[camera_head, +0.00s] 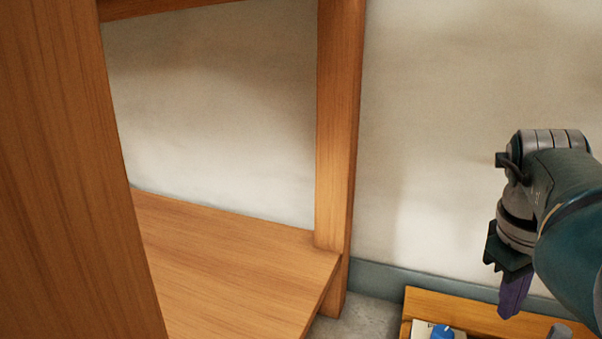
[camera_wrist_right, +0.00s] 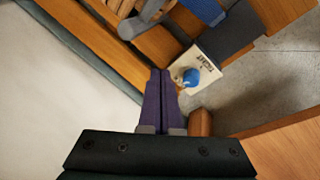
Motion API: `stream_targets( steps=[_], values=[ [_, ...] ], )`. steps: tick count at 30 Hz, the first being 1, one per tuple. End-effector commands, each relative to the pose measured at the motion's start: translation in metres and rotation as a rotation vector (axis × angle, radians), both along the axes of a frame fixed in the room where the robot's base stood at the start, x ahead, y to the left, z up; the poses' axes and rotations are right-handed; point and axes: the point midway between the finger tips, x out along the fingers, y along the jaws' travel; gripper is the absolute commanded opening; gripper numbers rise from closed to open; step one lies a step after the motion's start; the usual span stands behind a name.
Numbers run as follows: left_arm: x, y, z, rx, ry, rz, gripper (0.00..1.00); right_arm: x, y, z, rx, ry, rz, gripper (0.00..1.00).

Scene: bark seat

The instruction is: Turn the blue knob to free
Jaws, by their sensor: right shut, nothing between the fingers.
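The blue knob (camera_head: 442,332) sits on a small white plate (camera_head: 421,329) at the bottom edge of the head view. In the right wrist view the blue knob (camera_wrist_right: 191,77) is on the white plate (camera_wrist_right: 208,66), which carries dark lettering that seems to read "TIGHT". My right gripper (camera_head: 512,300) is above and to the right of the knob in the head view. Its purple fingers (camera_wrist_right: 161,75) are shut and empty, apart from the knob, pointing to its left in the wrist view. My left gripper is not in view.
A wooden bench (camera_head: 480,315) carries the plate; a grey cylindrical part (camera_head: 559,331) is to its right. A wooden frame post (camera_head: 338,130) and shelf (camera_head: 225,265) stand to the left. The pale wall (camera_head: 450,130) is behind. Bare floor (camera_head: 365,314) shows between shelf and bench.

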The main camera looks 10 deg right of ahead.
Motion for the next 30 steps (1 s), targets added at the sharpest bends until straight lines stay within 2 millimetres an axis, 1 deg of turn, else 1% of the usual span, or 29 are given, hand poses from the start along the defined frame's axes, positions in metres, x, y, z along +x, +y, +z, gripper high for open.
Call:
stream_targets(
  steps=[1, 3, 6, 8, 11, 19, 23, 25, 30],
  values=[
    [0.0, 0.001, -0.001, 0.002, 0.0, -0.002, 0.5, 0.003, 0.014, -0.007, 0.071, -0.033, -0.016, 0.0],
    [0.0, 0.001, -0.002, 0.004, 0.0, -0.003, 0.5, 0.007, 0.03, -0.012, 0.156, -0.075, -0.037, 0.0],
    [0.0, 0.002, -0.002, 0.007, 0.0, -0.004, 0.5, 0.012, 0.045, -0.015, 0.236, -0.116, -0.056, 0.0],
    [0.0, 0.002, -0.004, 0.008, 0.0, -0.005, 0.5, 0.014, 0.049, -0.018, 0.26, -0.13, -0.063, 0.0],
    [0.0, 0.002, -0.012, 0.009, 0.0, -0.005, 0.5, 0.015, 0.052, -0.027, 0.275, -0.137, -0.066, 0.0],
    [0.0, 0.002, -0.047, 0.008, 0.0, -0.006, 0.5, 0.014, 0.051, -0.065, 0.272, -0.137, -0.066, 0.0],
    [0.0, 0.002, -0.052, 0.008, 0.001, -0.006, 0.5, 0.015, 0.053, -0.075, 0.275, -0.137, -0.064, 0.0],
    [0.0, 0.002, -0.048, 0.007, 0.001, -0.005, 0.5, 0.015, 0.052, -0.078, 0.274, -0.135, -0.064, 0.0],
    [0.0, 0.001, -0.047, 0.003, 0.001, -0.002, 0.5, 0.015, 0.052, -0.085, 0.273, -0.136, -0.065, 0.0]
  ],
)
